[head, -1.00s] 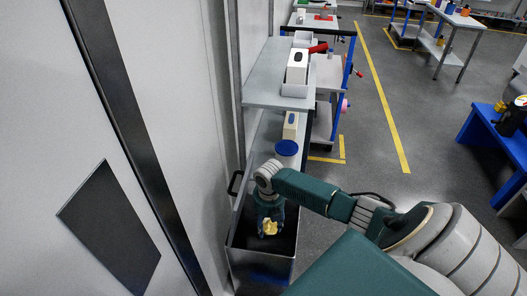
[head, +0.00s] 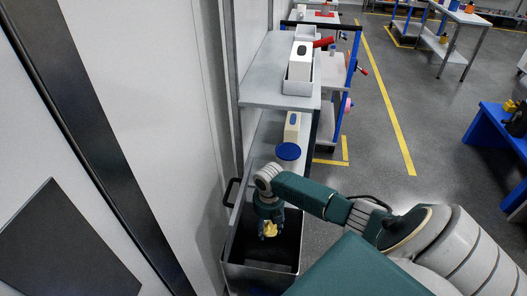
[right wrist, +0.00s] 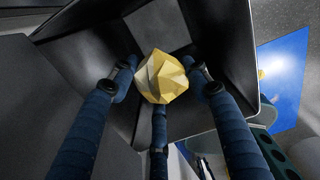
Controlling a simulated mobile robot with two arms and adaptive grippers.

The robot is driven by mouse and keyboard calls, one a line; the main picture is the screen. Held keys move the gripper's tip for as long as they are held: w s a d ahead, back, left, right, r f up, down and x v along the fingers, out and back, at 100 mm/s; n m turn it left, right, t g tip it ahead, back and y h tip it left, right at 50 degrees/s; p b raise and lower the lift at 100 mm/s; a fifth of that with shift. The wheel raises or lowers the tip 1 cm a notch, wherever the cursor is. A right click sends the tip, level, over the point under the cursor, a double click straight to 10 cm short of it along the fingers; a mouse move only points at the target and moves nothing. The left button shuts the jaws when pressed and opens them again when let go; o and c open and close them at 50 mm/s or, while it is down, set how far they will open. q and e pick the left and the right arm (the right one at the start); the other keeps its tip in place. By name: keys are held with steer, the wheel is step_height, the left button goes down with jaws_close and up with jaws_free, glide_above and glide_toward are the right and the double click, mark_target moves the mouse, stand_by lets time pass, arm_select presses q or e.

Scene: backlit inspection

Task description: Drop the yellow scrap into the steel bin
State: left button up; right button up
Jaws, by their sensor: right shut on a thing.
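The yellow scrap (head: 271,229) is a crumpled, faceted lump. It also shows in the middle of the right wrist view (right wrist: 162,78). My right gripper (head: 270,232) is shut on it, its blue fingers around the scrap in the wrist view (right wrist: 158,88). The steel bin (head: 262,268) is an open, dark-walled box at the lower middle of the head view. Its inside lies behind the scrap in the wrist view (right wrist: 215,110). The gripper holds the scrap over the bin's opening. My left gripper is not in view.
A grey shelf unit (head: 270,92) with white boxes (head: 300,62) stands behind the bin. A blue-lidded container (head: 288,152) stands close behind my gripper. A wall is at the left. A blue table (head: 500,130) is at the right, with open floor (head: 400,150) between.

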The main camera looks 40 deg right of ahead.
steer(key=shift+f, duration=0.1)
steer(key=o, duration=0.8)
steer(key=shift+r, duration=0.2)
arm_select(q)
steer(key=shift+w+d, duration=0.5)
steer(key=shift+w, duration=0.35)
arm_select(e)
step_height(320, 180, up, 12)
steer(key=shift+f, duration=0.2)
